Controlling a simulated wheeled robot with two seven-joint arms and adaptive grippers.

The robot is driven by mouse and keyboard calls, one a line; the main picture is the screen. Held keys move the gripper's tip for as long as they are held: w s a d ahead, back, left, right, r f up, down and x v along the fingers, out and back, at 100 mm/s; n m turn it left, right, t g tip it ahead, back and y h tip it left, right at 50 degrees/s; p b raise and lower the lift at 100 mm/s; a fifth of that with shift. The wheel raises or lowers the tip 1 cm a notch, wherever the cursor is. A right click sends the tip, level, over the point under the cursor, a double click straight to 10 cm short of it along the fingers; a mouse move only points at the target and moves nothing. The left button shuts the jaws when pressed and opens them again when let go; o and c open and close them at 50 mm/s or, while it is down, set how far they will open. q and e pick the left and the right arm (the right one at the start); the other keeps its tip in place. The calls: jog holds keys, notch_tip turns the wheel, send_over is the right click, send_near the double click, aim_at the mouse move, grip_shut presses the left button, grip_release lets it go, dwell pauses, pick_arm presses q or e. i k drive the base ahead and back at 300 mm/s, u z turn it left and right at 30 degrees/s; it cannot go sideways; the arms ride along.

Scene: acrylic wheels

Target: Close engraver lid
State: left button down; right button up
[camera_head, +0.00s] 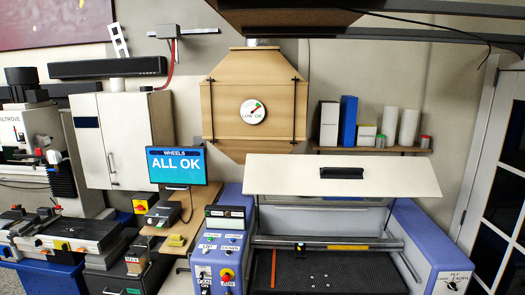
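The engraver (401,222) stands at the lower right, a blue-sided machine with a dark bed (335,272). Its white lid (290,179) is raised and tilted above the bed, with a black handle (341,173) at its middle. A rail with a yellow strip crosses the opening under the lid. A thin orange-red strip (273,268) lies on the bed at the left. Neither of my grippers is in view.
A control panel (222,248) with switches and a red-and-yellow button stands left of the bed. A monitor (177,165) reads "ALL OK". A small shelf (370,150) holds boxes and rolls. Dark bars (430,18) cross the top right.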

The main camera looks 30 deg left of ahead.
aim_at(388, 178)
jog(key=u, duration=0.75)
jog(key=i, duration=0.95)
jog(key=u, duration=0.45)
jog(key=i, duration=1.05)
jog(key=z, duration=0.35)
